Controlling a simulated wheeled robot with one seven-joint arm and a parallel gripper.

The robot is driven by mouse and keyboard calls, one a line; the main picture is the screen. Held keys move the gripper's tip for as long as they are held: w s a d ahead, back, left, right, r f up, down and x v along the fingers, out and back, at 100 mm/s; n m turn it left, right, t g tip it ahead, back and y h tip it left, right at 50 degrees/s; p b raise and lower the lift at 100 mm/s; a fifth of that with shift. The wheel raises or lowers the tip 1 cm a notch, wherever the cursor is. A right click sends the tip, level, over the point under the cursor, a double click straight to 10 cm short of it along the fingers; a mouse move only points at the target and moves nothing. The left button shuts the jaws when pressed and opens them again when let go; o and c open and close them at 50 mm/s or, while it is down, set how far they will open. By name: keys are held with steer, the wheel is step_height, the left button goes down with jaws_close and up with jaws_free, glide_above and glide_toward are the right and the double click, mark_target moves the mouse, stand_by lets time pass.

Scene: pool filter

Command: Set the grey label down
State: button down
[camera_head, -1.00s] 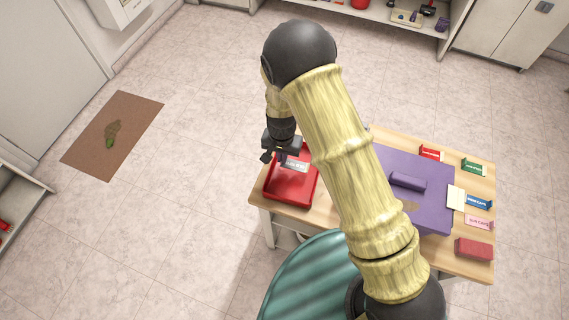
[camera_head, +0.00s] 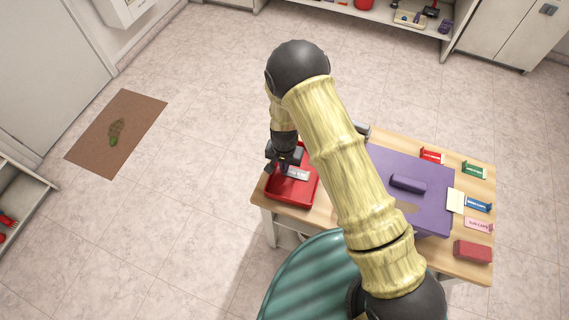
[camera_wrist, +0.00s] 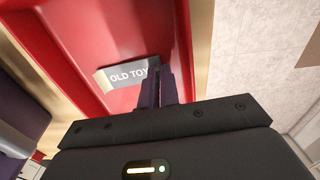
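In the head view the label (camera_head: 297,174) shows over the red tray (camera_head: 290,200), beside my gripper (camera_head: 281,168). I cannot tell whether the label touches the tray floor.
The red tray sits at the left end of the wooden table (camera_head: 378,134). Several labelled pieces, including a green one (camera_head: 474,168), line the right edge. A teal chair (camera_head: 310,280) stands in front.

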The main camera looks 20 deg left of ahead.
steer(key=shift+f, duration=0.15)
steer(key=c, duration=1.6)
jaws_free()
steer(key=shift+c, duration=0.2)
step_height(320, 180, up, 12)
steer(key=b, duration=0.2)
steer(key=shift+r+b, duration=0.2)
steer(key=shift+b, duration=0.15)
